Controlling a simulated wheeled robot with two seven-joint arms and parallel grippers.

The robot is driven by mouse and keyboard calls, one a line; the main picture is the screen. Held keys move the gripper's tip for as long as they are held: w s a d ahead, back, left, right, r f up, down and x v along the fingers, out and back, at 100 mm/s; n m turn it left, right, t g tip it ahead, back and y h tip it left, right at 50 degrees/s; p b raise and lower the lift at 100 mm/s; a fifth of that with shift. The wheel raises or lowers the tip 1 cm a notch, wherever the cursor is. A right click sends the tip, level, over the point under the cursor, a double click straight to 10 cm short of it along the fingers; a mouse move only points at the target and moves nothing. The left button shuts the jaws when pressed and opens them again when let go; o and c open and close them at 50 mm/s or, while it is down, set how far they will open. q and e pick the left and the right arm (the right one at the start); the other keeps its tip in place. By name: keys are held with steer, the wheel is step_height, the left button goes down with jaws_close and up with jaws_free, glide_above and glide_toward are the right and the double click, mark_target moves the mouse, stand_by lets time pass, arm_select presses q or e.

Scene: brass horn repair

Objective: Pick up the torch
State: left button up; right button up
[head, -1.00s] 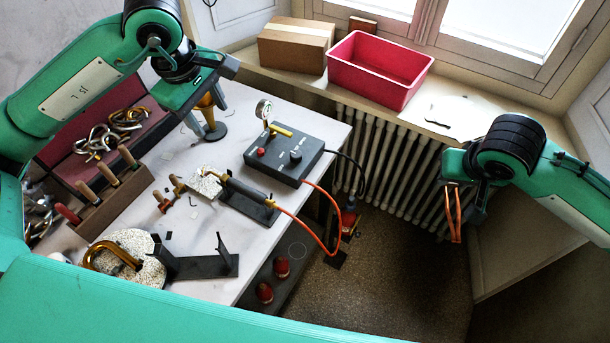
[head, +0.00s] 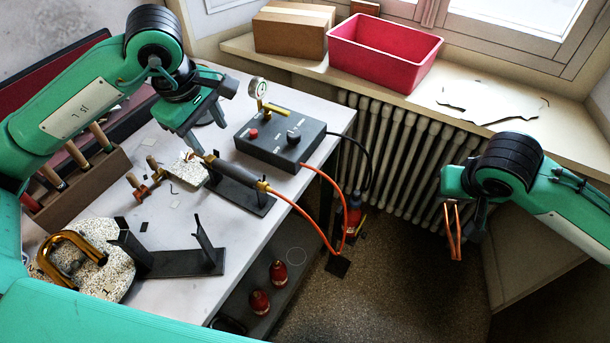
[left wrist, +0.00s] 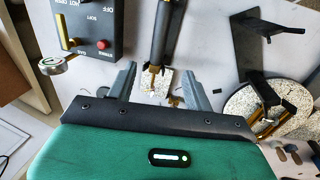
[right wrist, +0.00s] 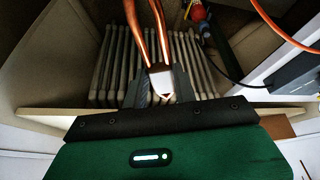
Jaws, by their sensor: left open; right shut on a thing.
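The torch (head: 238,173) has a dark handle and a brass tip, and an orange hose runs from its rear end. It rests on a black stand (head: 248,200) on the table, and it also shows in the left wrist view (left wrist: 163,35). My left gripper (head: 198,146) is open and empty just above the torch's tip end. In the left wrist view its fingers (left wrist: 160,82) are spread on either side of the brass tip, not closed on it. My right gripper (right wrist: 157,88) is shut on a bent copper tube (head: 453,232), held off to the right of the table.
A black control box (head: 280,138) with a gauge (head: 258,88) stands behind the torch. A black bracket (head: 170,262) and a speckled slab with a brass bend (head: 72,255) lie nearer. A red bin (head: 383,52) and a cardboard box (head: 292,30) sit on the sill.

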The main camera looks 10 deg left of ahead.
mark_target(230, 168)
step_height(230, 168, down, 3)
steer(key=shift+f+b, duration=0.1)
steer(key=shift+b, duration=0.95)
arm_select(q)
steer(key=f, duration=0.6)
steer(key=w+f, duration=0.1)
steer(key=f, duration=0.2)
steer(key=shift+w+d+f+p, duration=0.1)
steer(key=shift+d+f+p, duration=0.15)
steer(key=shift+f+p, duration=0.1)
arm_select(e)
steer(key=shift+r, duration=0.35)
arm_select(q)
steer(key=shift+w+d+f+p, duration=0.1)
steer(key=shift+w+f+p, duration=0.15)
steer(key=shift+f, duration=0.6)
steer(key=shift+w+d+f+p, duration=0.15)
steer(key=shift+w+f, duration=0.15)
steer(key=shift+f, duration=0.55)
steer(key=shift+w+d+f+p, duration=0.1)
steer(key=shift+w+f+p, duration=0.15)
steer(key=shift+f, duration=0.6)
arm_select(e)
steer(key=shift+r, duration=0.6)
arm_select(q)
steer(key=c, duration=1.1)
steer(key=shift+o, duration=0.2)
steer(key=shift+r, duration=0.1)
